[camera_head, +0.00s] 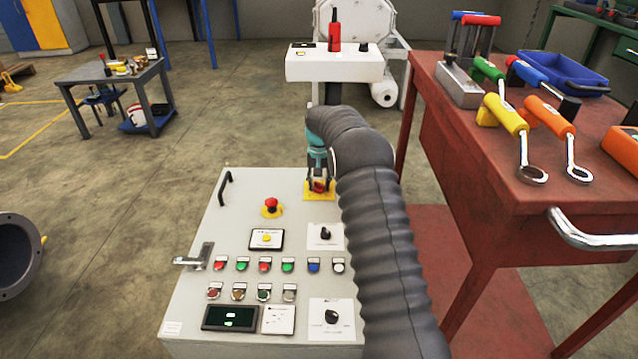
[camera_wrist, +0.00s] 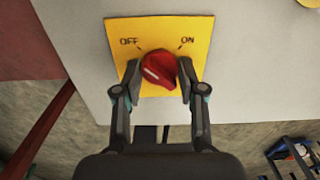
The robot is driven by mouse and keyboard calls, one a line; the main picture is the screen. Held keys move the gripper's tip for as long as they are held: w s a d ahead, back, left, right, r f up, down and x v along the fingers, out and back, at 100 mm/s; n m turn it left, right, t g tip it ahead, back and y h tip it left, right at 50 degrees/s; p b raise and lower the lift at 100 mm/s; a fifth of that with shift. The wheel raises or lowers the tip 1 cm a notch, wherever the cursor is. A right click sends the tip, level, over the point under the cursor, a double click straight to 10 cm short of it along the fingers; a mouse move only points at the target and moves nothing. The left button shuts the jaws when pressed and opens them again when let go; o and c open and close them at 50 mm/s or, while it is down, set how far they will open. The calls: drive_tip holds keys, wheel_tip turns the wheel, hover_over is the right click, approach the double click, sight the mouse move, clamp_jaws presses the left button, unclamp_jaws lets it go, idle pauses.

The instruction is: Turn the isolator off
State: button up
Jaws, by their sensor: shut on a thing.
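The isolator is a red rotary knob (camera_wrist: 160,66) on a yellow plate (camera_wrist: 120,35) marked OFF at the left and ON at the right in the wrist view. A short white mark on the knob's left part slants toward the OFF side. My gripper (camera_wrist: 159,74) has one finger on each side of the knob and is shut on it. In the head view, my gripper (camera_head: 319,180) reaches down onto the yellow plate (camera_head: 310,195) at the panel's upper right edge. My arm and fingers hide part of the knob there.
The grey control panel (camera_head: 205,245) carries a red emergency button (camera_head: 271,204), several coloured buttons, black selectors and a handle (camera_head: 225,188). A red bench (camera_head: 470,160) with tools stands close at the right. A white unit (camera_head: 335,67) stands behind.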

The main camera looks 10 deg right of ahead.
sight(319, 183)
drive_tip(key=o, duration=1.1)
drive_tip(key=shift+o, duration=0.2)
wheel_tip(319, 183, up, 12)
